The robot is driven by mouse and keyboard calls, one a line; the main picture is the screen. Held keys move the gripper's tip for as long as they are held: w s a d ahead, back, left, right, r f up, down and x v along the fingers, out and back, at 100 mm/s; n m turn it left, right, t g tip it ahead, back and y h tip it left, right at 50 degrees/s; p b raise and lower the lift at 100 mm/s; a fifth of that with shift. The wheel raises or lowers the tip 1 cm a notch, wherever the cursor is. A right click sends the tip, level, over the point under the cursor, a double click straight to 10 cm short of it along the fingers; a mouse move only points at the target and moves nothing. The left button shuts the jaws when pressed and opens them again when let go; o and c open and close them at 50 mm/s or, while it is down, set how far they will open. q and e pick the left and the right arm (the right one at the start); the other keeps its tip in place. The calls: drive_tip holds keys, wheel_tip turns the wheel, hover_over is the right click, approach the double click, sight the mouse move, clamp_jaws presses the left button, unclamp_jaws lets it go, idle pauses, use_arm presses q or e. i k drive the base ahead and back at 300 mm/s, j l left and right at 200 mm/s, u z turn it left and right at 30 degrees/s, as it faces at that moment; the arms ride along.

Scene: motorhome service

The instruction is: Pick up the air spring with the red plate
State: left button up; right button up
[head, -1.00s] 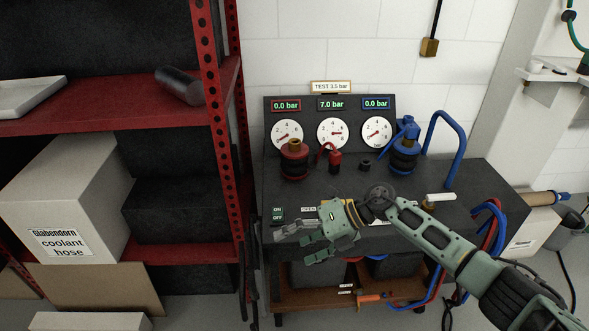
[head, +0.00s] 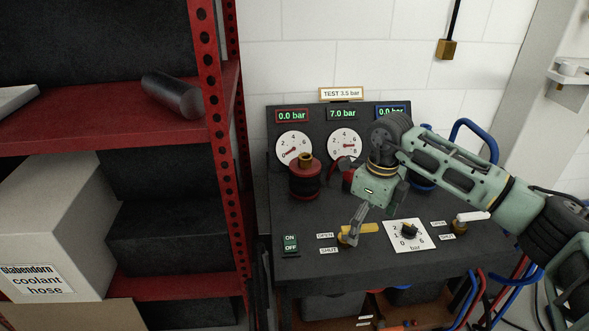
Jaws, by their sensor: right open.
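The air spring with the red plate (head: 305,180) stands upright on the bench top, left of centre, with a brass fitting on top. My right gripper (head: 371,222) is open and empty, to the right of the air spring and apart from it. Its fingers point down toward the bench, one fingertip close over a yellow lever (head: 364,229); I cannot tell if they touch. A blue air spring (head: 426,176) is mostly hidden behind my right arm. My left gripper is not in view.
The dark test bench (head: 302,268) carries gauges, an ON/OFF switch (head: 291,243), a pressure dial (head: 409,232) and a white-handled lever (head: 472,217). A red shelf post (head: 220,150) stands close on the left. A red hose fitting is partly hidden behind my gripper.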

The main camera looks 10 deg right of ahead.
sight(304, 172)
drive_tip(key=i+j, duration=0.25)
drive_tip(key=i, duration=0.25)
drive_tip(key=i+j, duration=0.25)
drive_tip(key=i, duration=0.2)
